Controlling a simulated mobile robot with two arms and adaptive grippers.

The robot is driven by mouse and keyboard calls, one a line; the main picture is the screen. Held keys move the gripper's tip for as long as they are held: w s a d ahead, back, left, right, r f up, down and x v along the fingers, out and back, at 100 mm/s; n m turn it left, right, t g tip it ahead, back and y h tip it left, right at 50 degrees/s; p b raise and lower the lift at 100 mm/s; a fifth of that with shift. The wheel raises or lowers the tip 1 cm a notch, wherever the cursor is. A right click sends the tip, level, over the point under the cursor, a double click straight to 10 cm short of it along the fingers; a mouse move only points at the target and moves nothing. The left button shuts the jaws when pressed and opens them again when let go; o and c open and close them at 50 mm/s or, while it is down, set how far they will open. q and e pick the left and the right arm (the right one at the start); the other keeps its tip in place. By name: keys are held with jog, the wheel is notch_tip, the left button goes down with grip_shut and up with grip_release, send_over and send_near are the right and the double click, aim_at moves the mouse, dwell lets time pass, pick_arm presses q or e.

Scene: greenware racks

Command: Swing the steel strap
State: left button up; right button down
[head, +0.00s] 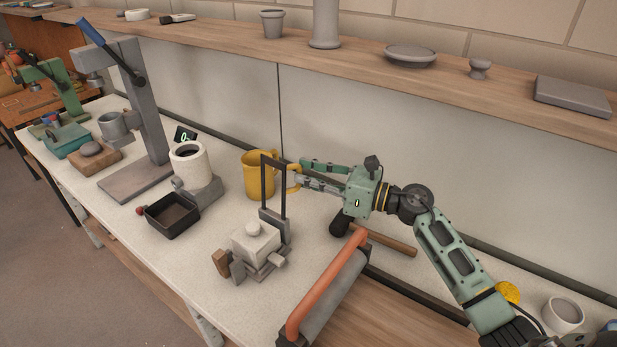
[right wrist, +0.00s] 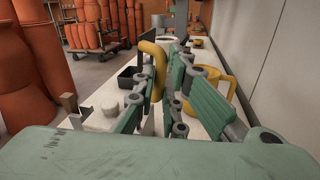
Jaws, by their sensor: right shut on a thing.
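The steel strap (head: 265,185) is a dark rectangular loop. In the head view it stands upright at the back of a small fixture (head: 250,256) with a pale lidded block (head: 255,240). My right gripper (head: 298,179) reaches in from the right beside the strap's upper part. Its fingers are closed around a yellow curved grip (right wrist: 153,66), which appears to belong to the strap; the join is hard to see. The pale block (right wrist: 100,115) shows at left in the right wrist view. My left gripper is not in view.
A yellow mug (head: 257,178) stands close behind the strap. A black tray (head: 172,215) and a white cylinder (head: 189,165) on a grey base are to the left. A shelf (head: 350,53) runs above.

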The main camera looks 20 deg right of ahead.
dwell(0.6)
jog(key=s+a+n+h, duration=0.1)
jog(key=s+a+n, duration=0.3)
jog(key=a+n, duration=0.2)
jog(key=shift+a+r+g+b, duration=0.3)
jog(key=shift+a+b, duration=0.1)
jog(key=shift+b, duration=0.05)
dwell(0.5)
jog(key=c, duration=1.8)
grip_release()
